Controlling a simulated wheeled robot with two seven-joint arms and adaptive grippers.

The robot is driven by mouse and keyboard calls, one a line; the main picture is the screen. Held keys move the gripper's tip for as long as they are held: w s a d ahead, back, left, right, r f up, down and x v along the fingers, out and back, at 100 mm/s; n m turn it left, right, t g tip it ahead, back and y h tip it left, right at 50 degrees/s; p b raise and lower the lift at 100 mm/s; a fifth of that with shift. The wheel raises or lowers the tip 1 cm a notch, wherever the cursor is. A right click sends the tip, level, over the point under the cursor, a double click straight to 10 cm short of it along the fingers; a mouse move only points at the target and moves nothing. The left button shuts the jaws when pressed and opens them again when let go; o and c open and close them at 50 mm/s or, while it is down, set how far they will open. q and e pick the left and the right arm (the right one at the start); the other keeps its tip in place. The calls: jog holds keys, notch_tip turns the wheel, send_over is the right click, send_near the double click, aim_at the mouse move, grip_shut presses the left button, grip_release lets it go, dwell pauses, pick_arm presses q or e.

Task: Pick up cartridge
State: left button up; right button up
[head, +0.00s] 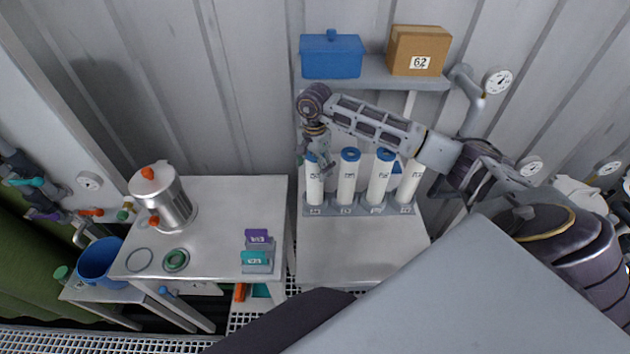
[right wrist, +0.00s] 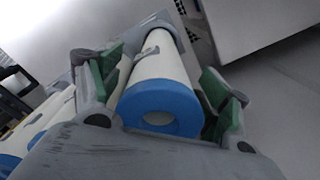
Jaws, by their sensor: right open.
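Several white cylindrical cartridges with blue ring caps stand upright in a row in a grey rack (head: 360,209). My right gripper (head: 318,160) comes down over the top of the leftmost cartridge (head: 314,187) and partly hides its cap. In the right wrist view this cartridge (right wrist: 160,72) lies between the two green finger pads of my open right gripper (right wrist: 166,86), blue ring end toward the camera. Gaps seem to show beside it; I cannot tell whether a pad touches. The other cartridges (head: 347,180) stand to its right. My left gripper is not seen.
A wall shelf (head: 375,76) above the rack holds a blue box (head: 331,56) and a cardboard box (head: 418,50). The bench front below the rack is clear.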

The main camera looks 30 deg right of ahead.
dwell(0.3)
jog(key=c, duration=1.6)
jog(key=shift+o, duration=0.2)
jog(key=shift+r, duration=0.15)
jog(key=shift+r+b, duration=0.95)
jog(key=shift+r, duration=3.9)
